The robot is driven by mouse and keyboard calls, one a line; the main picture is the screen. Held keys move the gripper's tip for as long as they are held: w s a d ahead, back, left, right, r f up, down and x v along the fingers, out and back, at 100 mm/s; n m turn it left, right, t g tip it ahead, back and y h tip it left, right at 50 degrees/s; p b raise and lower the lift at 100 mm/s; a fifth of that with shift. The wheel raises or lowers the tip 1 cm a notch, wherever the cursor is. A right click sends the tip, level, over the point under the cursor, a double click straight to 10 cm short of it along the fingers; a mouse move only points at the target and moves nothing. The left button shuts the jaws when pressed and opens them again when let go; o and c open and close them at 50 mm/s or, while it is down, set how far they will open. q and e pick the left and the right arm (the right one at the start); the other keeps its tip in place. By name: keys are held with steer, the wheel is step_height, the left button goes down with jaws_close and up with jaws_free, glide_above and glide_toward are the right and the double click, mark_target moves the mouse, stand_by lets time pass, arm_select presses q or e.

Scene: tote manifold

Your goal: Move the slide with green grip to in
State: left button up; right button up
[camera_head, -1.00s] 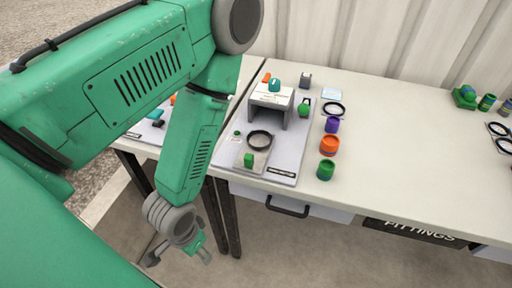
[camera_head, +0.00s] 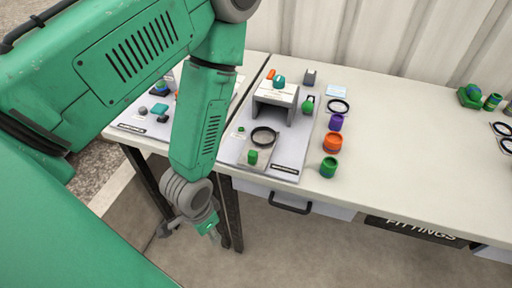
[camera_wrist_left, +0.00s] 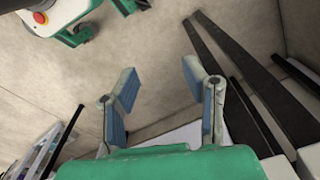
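In the head view a grey board (camera_head: 287,172) on the table carries a slide plate with a green grip (camera_head: 253,157) and a black ring (camera_head: 263,137). The plate lies in front of a grey and white housing (camera_head: 275,95) with a teal knob on top. My left gripper (camera_head: 215,236) hangs in front of the table edge, below the tabletop and apart from the slide. In the left wrist view the left gripper (camera_wrist_left: 160,95) has its fingers spread, with nothing between them. My right gripper is not in view.
A green-grip piece (camera_head: 308,105) stands right of the housing. Purple (camera_head: 336,122), orange (camera_head: 331,142) and green (camera_head: 328,167) cylinders stand beside the board. A second board (camera_head: 130,128) lies left, partly behind my arm. The tabletop (camera_head: 415,150) right of the cylinders is mostly clear.

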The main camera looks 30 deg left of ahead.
mark_target(252, 152)
arm_select(q)
steer(key=w+d+r+m+p, duration=0.1)
steer(key=w+r+m+p, duration=0.1)
steer(key=w+r+m, duration=0.65)
steer(key=w+d+r+m+p, duration=0.1)
steer(key=w+r+m, duration=0.3)
steer(key=w+r, duration=0.95)
steer(key=s+f, duration=0.1)
steer(key=f, duration=0.2)
steer(key=s+f, duration=0.1)
steer(key=f, duration=0.3)
steer(key=s+f, duration=0.1)
steer(key=f, duration=0.2)
steer(key=shift+s+a+f+b, duration=0.15)
steer(key=shift+s+a+b, duration=0.05)
steer(key=shift+a+b, duration=0.1)
steer(key=shift+c, duration=0.4)
